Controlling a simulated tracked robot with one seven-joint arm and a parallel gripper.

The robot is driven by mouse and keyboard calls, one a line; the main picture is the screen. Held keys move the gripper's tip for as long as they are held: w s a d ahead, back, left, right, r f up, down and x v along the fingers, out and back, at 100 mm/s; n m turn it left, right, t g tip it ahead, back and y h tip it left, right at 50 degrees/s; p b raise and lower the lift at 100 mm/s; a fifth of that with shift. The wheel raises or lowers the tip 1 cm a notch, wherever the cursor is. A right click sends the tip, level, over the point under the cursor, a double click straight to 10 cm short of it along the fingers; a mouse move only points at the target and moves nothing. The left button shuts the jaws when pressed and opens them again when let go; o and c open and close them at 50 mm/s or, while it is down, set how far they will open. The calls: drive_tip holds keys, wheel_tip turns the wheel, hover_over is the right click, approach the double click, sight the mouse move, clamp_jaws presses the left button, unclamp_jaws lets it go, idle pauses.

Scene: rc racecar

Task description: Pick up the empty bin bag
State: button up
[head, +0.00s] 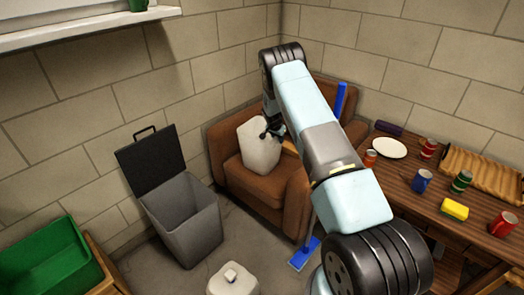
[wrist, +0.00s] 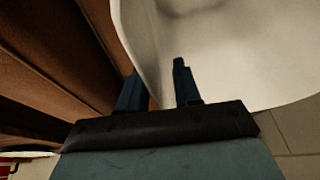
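A white, open-topped bin bag (head: 258,152) stands on the seat of the brown armchair. My gripper (head: 273,132) is at its upper right rim. In the wrist view the bag (wrist: 225,60) fills the upper middle and right. My gripper (wrist: 158,85) has its two dark fingers apart, with the bag's thin wall between them. The left finger is on the outer side and the right finger is over the pale inside. A gap shows between the fingers, and I see no firm grip on the wall.
A grey bin (head: 185,215) with its black lid up stands left of the armchair (head: 285,195). A second white bag (head: 232,280) with a knob-like top is on the floor in front.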

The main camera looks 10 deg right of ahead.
drive_tip(key=shift+f, duration=0.2)
idle(0.3)
clamp_jaws()
idle(0.6)
